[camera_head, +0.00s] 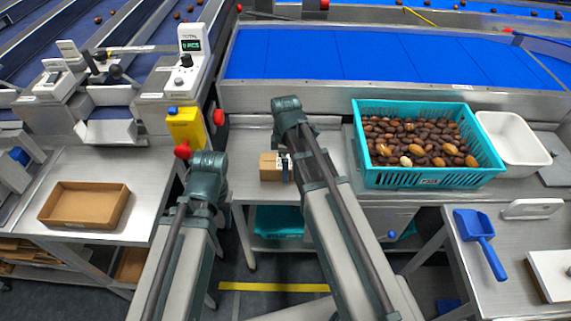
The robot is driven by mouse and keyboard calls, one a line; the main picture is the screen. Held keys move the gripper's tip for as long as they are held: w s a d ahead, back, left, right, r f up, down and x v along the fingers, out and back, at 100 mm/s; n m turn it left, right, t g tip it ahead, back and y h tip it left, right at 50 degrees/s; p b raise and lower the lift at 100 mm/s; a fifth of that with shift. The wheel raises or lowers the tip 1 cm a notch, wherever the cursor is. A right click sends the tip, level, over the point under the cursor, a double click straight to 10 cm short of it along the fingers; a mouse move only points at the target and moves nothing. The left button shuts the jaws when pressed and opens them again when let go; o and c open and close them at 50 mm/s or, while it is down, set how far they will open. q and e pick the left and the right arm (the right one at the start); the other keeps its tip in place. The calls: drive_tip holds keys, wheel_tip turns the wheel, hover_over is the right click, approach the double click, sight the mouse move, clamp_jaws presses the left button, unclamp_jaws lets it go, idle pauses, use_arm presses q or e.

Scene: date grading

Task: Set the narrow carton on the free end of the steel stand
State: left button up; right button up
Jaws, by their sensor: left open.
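A small brown narrow carton (268,167) sits on the left end of the steel stand (255,140). A dark and white piece lies against its right side. I cannot tell whether this is a label or part of a gripper. My left arm (208,170) reaches up from the bottom left, to the left of the carton. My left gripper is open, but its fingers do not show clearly. My right arm (335,205) rises just right of the carton and covers part of the stand; its gripper cannot be made out.
A teal crate (430,181) full of dates stands on the stand's right part, with a white tub (512,137) beyond. An open brown tray (60,222) lies on the left table. A yellow post (187,128) with red buttons stands near my left arm. A blue scoop (474,224) lies at right.

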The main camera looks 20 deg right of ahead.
drive_tip(key=shift+r, duration=0.15)
wheel_tip(320, 180, up, 12)
drive_tip(key=p, duration=1.2)
drive_tip(key=s+a+m+h, duration=0.1)
drive_tip(key=s+a+m, duration=0.9)
drive_tip(key=s, duration=0.4)
drive_tip(key=shift+s+a+m, duration=0.15)
drive_tip(key=shift+a+m, duration=0.1)
drive_tip(key=shift+m, duration=0.25)
drive_tip(key=shift+c, duration=0.2)
